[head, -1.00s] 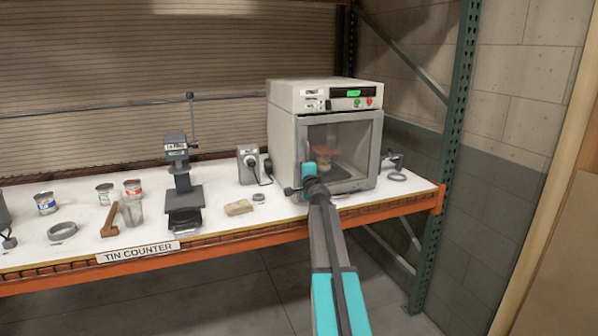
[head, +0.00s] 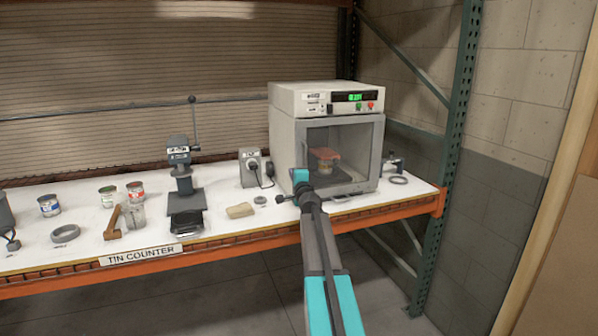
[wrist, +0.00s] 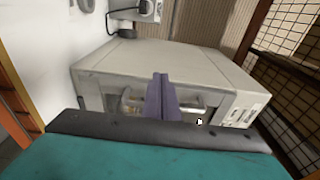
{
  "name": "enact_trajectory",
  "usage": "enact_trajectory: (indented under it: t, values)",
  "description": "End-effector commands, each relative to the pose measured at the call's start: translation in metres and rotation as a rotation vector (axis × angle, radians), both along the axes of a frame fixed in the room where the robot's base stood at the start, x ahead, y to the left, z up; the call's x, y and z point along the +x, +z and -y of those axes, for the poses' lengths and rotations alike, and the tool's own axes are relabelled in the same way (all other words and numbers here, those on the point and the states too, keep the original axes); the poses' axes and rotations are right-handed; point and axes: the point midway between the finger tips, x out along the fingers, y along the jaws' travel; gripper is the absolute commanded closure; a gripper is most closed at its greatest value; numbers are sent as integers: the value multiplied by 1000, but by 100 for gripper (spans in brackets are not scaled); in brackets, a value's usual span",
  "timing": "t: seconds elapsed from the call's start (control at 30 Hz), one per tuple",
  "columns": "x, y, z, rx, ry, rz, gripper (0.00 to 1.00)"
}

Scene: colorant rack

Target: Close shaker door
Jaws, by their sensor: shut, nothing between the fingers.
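The shaker (head: 283,140) is a pale box at the right end of the counter, with a lit green display on top. Its windowed door (head: 362,137) looks flush with the front, or nearly so; a small gap cannot be ruled out. A tin with a reddish clamp (head: 325,158) shows through the window. My gripper (head: 299,176) is at the lower left of the door in the head view, its fingertips hidden there. In the wrist view my gripper's purple fingers (wrist: 161,88) are together, empty, and overlap the shaker front (wrist: 103,95). Contact cannot be told.
A grey plug-in unit (head: 250,167) stands left of the shaker, with a sponge-like block (head: 240,210) before it. A dark press (head: 184,195) and several tins stand further left. A green rack post (head: 455,130) rises at the right.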

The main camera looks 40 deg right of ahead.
Motion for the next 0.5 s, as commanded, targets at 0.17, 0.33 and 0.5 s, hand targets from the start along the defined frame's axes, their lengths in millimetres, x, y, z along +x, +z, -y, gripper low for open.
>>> enact_trajectory:
  t: [0.17,0.33,0.5]
  values:
    - [-1,3,-29,0,0,-1,100]
    - [1,2,-48,0,0,0,100]
    - [2,1,-57,0,-1,0,100]
